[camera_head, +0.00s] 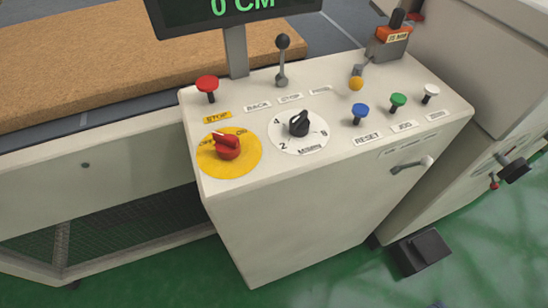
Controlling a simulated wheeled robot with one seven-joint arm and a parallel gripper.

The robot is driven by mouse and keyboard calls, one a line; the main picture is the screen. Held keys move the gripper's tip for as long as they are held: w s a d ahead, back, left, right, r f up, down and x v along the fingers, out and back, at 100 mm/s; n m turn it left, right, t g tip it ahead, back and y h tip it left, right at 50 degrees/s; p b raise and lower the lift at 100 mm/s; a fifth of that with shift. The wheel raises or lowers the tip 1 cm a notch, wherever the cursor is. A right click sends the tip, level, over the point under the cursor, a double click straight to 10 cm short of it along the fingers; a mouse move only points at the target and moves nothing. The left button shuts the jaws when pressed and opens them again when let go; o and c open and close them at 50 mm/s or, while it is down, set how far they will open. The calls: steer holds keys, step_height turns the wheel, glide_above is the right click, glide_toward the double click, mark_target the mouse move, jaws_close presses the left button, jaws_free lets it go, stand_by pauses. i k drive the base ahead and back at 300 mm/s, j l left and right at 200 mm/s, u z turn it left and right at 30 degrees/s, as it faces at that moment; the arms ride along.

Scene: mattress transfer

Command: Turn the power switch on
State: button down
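The power switch (228,148) is a red rotary knob on a round yellow plate (245,165) at the front left corner of the white control panel. The plate carries printing that looks like "ON" near its upper right; the rest is too small to read surely. The knob's narrow pointer end is turned toward the left of the plate. My gripper is not in view, and nothing touches the knob.
A red stop button (207,84) stands behind the switch, and a black dial (299,123) is to its right. A black-knobbed lever (282,60) and a display (235,12) rise at the back. Blue (360,112), green (398,101) and white buttons (431,92) stand right. Open floor lies in front.

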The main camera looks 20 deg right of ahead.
mark_target(228, 146)
steer(key=u, duration=1.25)
steer(key=k+u, duration=0.5)
steer(key=k, duration=0.3)
